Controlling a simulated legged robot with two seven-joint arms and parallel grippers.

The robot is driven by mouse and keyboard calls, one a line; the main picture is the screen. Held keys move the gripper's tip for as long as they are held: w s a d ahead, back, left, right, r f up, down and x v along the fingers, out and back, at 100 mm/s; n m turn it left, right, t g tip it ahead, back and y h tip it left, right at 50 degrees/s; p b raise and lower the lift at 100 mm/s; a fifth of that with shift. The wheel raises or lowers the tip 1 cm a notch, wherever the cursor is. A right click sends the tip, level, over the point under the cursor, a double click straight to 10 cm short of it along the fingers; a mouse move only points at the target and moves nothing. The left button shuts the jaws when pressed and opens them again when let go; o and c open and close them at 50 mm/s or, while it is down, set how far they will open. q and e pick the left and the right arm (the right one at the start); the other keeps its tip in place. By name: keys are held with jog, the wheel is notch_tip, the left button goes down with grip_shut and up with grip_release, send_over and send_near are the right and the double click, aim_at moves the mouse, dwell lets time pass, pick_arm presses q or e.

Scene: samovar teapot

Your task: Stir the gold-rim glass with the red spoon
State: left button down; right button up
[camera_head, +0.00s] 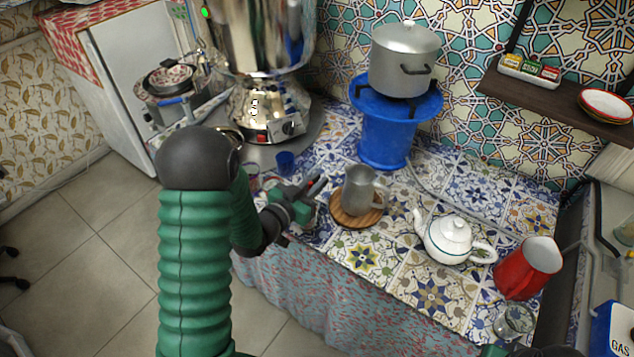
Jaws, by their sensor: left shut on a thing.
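My left gripper (307,190) is at the front left edge of the tiled counter, just left of a grey metal mug. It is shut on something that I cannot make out. No red spoon can be picked out. A small clear glass (513,322) stands at the counter's front right corner; I cannot tell whether its rim is gold. Another small glass (252,178) shows partly behind my left arm, its rim also unclear. A little of my right arm shows at the bottom right edge, close to the clear glass; its fingertips cannot be made out.
The grey mug (358,190) stands on a round wooden board (340,217). A white teapot (450,240) and a red pitcher (527,268) stand to the right. Behind are a blue cup (285,162), a samovar (265,45) and a pot (403,60) on a blue stand (385,140).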

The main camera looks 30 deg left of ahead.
pick_arm(q)
notch_tip(320, 180, up, 8)
jog(key=w+p, duration=0.1)
jog(key=p, duration=0.5)
jog(key=shift+w, duration=0.35)
jog(key=shift+r, duration=0.1)
dwell(0.3)
notch_tip(320, 180, up, 5)
jog(key=p, duration=0.4)
dwell(0.5)
